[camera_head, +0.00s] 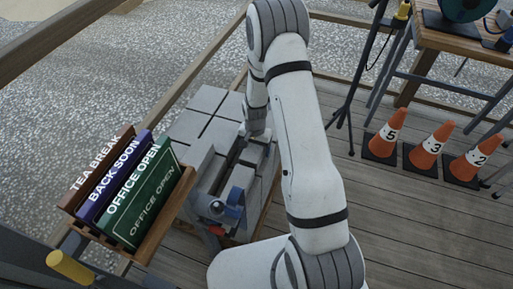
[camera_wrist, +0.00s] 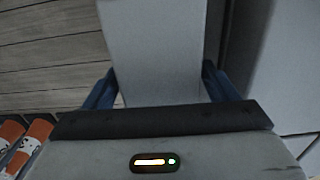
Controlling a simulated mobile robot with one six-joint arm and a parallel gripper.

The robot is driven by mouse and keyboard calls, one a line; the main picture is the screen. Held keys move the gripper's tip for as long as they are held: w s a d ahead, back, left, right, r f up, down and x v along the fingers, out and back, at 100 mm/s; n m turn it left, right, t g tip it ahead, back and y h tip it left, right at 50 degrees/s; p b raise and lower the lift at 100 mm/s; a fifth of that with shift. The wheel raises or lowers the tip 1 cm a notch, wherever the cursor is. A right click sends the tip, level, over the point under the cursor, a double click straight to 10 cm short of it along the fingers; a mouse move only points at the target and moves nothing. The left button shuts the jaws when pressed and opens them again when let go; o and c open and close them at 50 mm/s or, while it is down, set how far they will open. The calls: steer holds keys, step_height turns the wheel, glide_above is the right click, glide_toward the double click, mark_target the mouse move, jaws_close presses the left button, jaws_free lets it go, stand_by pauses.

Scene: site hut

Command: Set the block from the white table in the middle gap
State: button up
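A smooth pale grey block (camera_wrist: 155,45) fills the space between the two blue fingers of my gripper (camera_wrist: 159,84) in the wrist view. Both fingers lie against its sides, and its far end runs out of the picture. In the head view my arm comes down over a pale grey slab-topped stand (camera_head: 212,100), with dark lines crossing its top. Grey upright pieces stand along its near side, with narrow dark spaces between them. My arm hides part of these, and I cannot tell which space is the middle gap. My fingers are not clear in the head view.
A wooden rack (camera_head: 160,235) of signs stands close at the left. A blue and grey fitting (camera_head: 228,208) is at the stand's near end. Several orange numbered cones (camera_head: 431,148) and a wooden-topped bench (camera_head: 460,42) are at the right. Plank floor between is clear.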

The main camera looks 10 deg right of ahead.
steer(key=shift+o, duration=0.8)
steer(key=shift+s, duration=0.1)
step_height(320, 180, up, 8)
steer(key=shift+f+p, duration=0.15)
steer(key=shift+p, duration=0.5)
steer(key=s+r+n+t+p, duration=0.15)
steer(key=s+r+p, duration=0.25)
steer(key=r, duration=0.8)
steer(key=s+r+n+p, duration=0.2)
steer(key=s+r+p, duration=0.1)
steer(key=r, duration=1)
steer(key=s+r+n+t+p, duration=0.1)
steer(key=s+r+n+p, duration=0.2)
steer(key=s+r+p, duration=0.5)
steer(key=s+r, duration=0.8)
steer(key=r, duration=0.2)
steer(key=shift+s+d+r, duration=0.2)
steer(key=shift+s+r, duration=0.05)
steer(key=shift+s, duration=0.1)
